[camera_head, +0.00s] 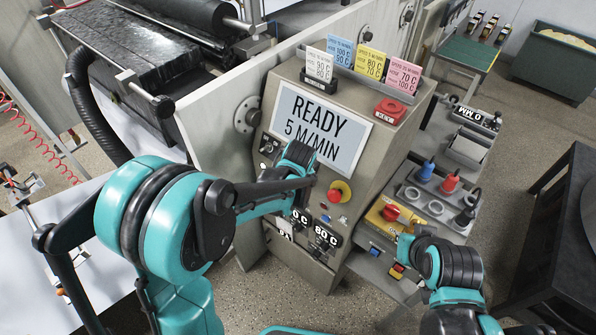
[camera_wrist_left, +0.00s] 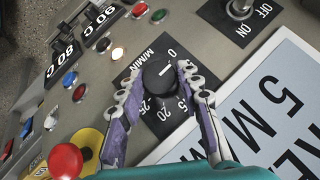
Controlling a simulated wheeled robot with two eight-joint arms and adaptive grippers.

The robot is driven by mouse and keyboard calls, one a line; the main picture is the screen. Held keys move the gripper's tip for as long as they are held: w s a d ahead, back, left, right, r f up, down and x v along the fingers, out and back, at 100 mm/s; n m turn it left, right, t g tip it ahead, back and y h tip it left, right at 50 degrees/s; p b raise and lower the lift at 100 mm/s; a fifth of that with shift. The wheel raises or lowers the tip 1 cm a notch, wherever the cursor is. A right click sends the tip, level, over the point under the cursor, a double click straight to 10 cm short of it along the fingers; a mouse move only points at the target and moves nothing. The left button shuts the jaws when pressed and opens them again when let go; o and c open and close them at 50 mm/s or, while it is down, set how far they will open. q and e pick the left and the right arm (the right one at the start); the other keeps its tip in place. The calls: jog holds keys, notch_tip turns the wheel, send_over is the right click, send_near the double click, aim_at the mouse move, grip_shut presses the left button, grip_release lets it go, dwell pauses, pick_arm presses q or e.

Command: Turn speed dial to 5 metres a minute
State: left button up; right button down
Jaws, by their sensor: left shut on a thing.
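The speed dial (camera_wrist_left: 159,72) is a round black knob on a dark plate marked M/MIN, with 0, 20 and 25 legible around it. A short white mark shows on its face. My left gripper (camera_wrist_left: 163,88) is shut on the dial, one purple-padded finger on each side. In the head view my left gripper (camera_head: 297,160) covers the dial just below the display (camera_head: 322,128), which reads READY 5 M/MIN. My right gripper (camera_head: 404,246) is by the yellow panel at the lower right; its fingers are too small to read.
A red mushroom button (camera_head: 340,191) on a yellow base sits below the dial area, with readouts (camera_head: 327,237) near it. Coloured cards (camera_head: 369,61) stand atop the console. Blue and red plugs (camera_head: 450,181) are on the side bench. An OFF/ON switch (camera_wrist_left: 240,9) is near the dial.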

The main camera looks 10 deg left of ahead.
pick_arm(q)
jog(key=shift+f+m+t+y+b, duration=0.1)
jog(key=shift+m+t+y+b, duration=0.3)
jog(key=shift+m+t+b, duration=0.15)
jog(key=o, duration=1.2)
jog(key=shift+c, duration=0.2)
jog(key=shift+s, duration=0.15)
jog(key=v, duration=1.2)
jog(key=shift+d, duration=0.2)
